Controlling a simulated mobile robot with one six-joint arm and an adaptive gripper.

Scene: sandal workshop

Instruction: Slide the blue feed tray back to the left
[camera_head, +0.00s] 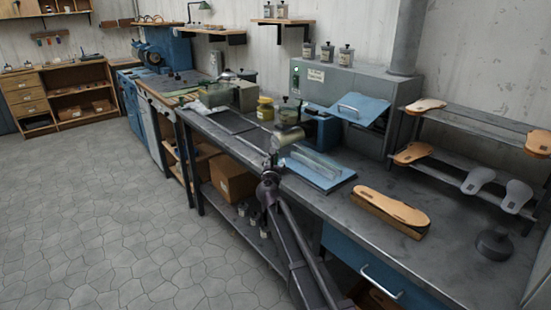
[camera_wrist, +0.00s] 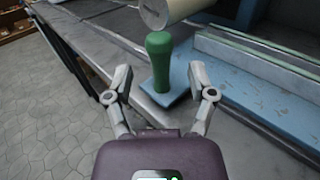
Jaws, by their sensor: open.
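A flat blue tray (camera_head: 322,177) lies on the grey bench, with a long clear or pale bar along its top. In the wrist view a blue surface with a pale rail (camera_wrist: 240,85) shows at the right. A green upright handle (camera_wrist: 160,62) stands on a small blue plate (camera_wrist: 172,98); I cannot tell whether this plate joins the tray. My gripper (camera_wrist: 158,77) is open, its fingers apart on both sides of the handle, with visible gaps. In the head view my gripper (camera_head: 273,162) is left of the tray, its fingertips unclear.
A pale cylinder (camera_wrist: 168,10) overhangs just beyond the handle. A grey machine (camera_head: 330,85) with a blue handled plate (camera_head: 358,107) stands behind. A sandal sole on a block (camera_head: 392,208) is at the right.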

